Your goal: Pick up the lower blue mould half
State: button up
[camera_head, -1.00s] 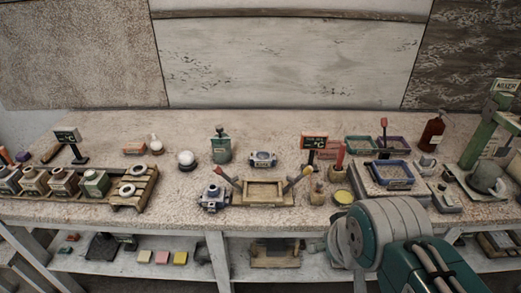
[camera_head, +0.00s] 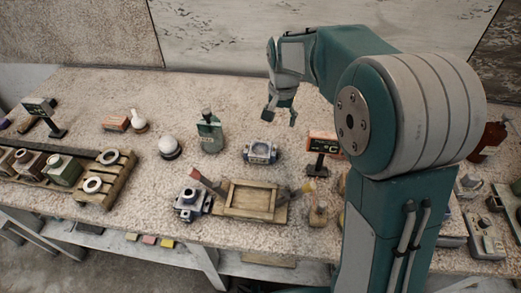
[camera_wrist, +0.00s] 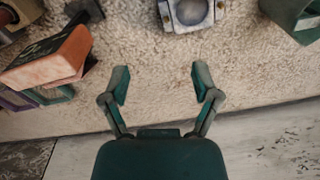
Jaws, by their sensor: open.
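A blue mould half (camera_head: 261,152) with a round hollow facing up lies on the bench behind the wooden frame. In the wrist view, the same mould half (camera_wrist: 192,12) is at the top edge, partly cut off. A second blue-grey mould piece (camera_head: 189,203) with a raised round part sits left of the frame. My gripper (camera_head: 279,116) is open and empty, above the bench and beyond the first mould half. The wrist view shows its two fingers (camera_wrist: 161,78) spread over bare bench, apart from the mould half.
A green bottle (camera_head: 210,132) stands left of the mould half, and a red display sign (camera_head: 323,146) stands to its right. The wooden frame (camera_head: 252,201) lies in front. A white ball (camera_head: 168,146) is at left. The bench behind the mould half is clear.

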notch_tip(320, 180, down, 4)
jog(key=w+a, duration=0.2)
send_over(272, 149)
jog(key=shift+m+g, duration=0.3)
jog(key=f, duration=0.4)
jog(key=shift+w+d+f, duration=0.1)
jog(key=shift+w+f, duration=0.1)
jog(key=shift+f, duration=0.05)
jog(key=f, duration=0.6)
jog(key=shift+s, duration=0.3)
jog(key=shift+r, duration=0.1)
grip_shut()
